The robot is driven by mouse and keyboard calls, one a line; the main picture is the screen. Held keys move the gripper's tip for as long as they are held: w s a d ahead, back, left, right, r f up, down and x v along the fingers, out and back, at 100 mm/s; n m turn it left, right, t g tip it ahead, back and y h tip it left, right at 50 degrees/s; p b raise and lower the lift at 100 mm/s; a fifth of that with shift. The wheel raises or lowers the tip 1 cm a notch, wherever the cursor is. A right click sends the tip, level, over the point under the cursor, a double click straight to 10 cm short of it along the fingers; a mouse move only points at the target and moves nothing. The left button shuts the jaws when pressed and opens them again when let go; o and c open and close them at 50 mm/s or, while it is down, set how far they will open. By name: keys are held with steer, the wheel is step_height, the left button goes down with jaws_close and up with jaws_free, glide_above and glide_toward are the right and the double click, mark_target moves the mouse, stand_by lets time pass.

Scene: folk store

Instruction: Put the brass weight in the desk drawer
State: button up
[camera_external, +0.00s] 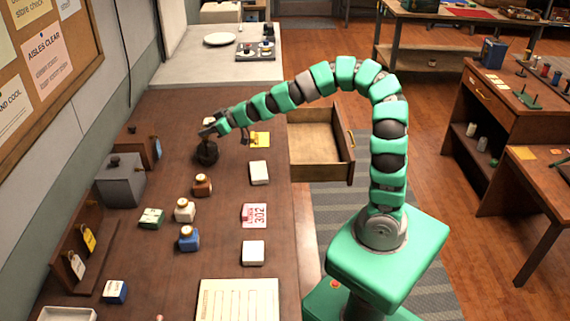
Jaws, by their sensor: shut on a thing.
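My gripper (210,128) is at the far left end of my outstretched arm, above the brown desk. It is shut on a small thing. A dark round object (207,153) is directly below the fingertips, and its brass colour cannot be made out. Whether it touches the desk is unclear. The desk drawer (322,178) is pulled open on the desk's right side, to the right of my gripper. Its visible interior looks empty.
A yellow pad (261,139) with a small dark thing beside it lies right of my gripper. White blocks (259,173), small jars (185,210), a grey box (121,181) and a key rack (82,250) stand on the desk. A wall board (45,50) is at left.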

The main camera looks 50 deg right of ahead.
steer(key=s+a+f+n+g+y+b, duration=0.1)
steer(key=s+a+n+g+y, duration=0.1)
steer(key=s+a+n+g, duration=0.1)
steer(key=s+a+f+n+g+y+b, duration=0.1)
steer(key=s+a+n+g+y+b, duration=0.1)
steer(key=s+a+n+g, duration=0.1)
steer(key=s+a+f+n+g+y+b, duration=0.1)
steer(key=s+a+n+g+y+b, duration=0.1)
steer(key=s+a+n+g, duration=0.2)
steer(key=shift+s+a+n, duration=0.7)
steer(key=shift+s+a, duration=0.65)
steer(key=shift+s, duration=0.25)
steer(key=s+n+g, duration=0.1)
steer(key=s+f+n+g+b, duration=0.1)
steer(key=s, duration=0.1)
steer(key=s+f+g+b, duration=0.1)
steer(key=shift+s+n, duration=0.35)
steer(key=shift+n, duration=0.05)
steer(key=b, duration=0.2)
glide_above(169, 196)
steer(key=shift+s+f, duration=0.1)
steer(key=shift+f, duration=0.6)
steer(key=shift+f+b, duration=0.5)
steer(key=shift+f, duration=1.25)
steer(key=shift+f, duration=0.1)
steer(key=o, duration=1)
steer(key=shift+o, duration=0.2)
